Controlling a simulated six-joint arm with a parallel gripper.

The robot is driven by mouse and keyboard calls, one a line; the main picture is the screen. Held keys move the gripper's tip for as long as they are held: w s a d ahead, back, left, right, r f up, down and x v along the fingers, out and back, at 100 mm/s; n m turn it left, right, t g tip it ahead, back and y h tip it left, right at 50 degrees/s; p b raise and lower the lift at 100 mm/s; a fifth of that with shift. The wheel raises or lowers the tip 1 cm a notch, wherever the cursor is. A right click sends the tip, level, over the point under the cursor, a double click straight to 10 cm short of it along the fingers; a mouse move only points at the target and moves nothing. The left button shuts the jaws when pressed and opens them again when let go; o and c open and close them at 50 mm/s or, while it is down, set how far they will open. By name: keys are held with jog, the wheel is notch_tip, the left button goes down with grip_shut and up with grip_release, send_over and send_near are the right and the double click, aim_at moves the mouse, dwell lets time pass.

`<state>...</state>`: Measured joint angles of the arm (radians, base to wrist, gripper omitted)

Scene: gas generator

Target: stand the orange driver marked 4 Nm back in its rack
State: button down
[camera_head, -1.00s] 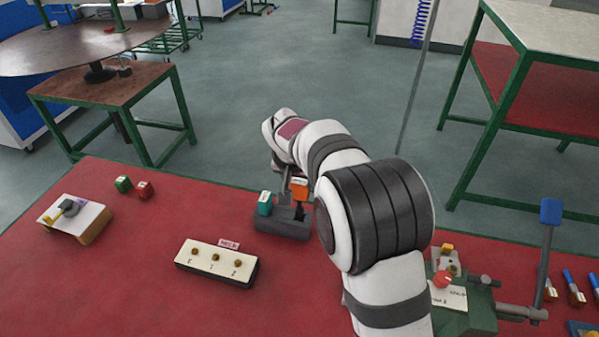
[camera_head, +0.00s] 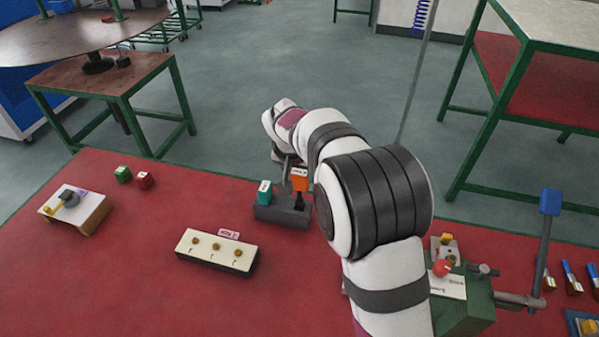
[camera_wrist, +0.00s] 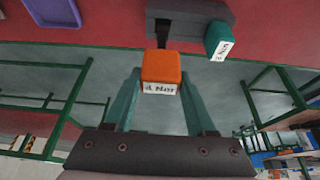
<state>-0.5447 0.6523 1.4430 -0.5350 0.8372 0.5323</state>
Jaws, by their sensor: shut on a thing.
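The orange driver (camera_head: 299,180) is held in my gripper (camera_head: 287,160), over the dark grey rack (camera_head: 283,213). In the wrist view the orange driver (camera_wrist: 161,70) sits between the two fingertips, with its white label reading 4 Nm facing the camera. My gripper (camera_wrist: 160,88) is shut on it. A dark shaft runs from the driver toward the rack (camera_wrist: 185,14); whether its tip is inside a slot cannot be told. A teal driver (camera_head: 265,193) stands in the rack's left part, and it also shows in the wrist view (camera_wrist: 220,41).
A white-topped block with several brass knobs (camera_head: 217,250) lies front left of the rack. Green (camera_head: 122,174) and red (camera_head: 145,180) cubes and a small wooden stand (camera_head: 75,210) are further left. A green fixture with a lever (camera_head: 465,300) stands right. Red table surface is clear between them.

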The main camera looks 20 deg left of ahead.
aim_at(298, 191)
jog(key=shift+f, duration=3.65)
jog(key=shift+c, duration=0.7)
grip_release()
jog(key=v, duration=1.5)
jog(key=shift+s+r, duration=0.2)
jog(key=shift+r, duration=0.15)
jog(key=shift+d, duration=0.1)
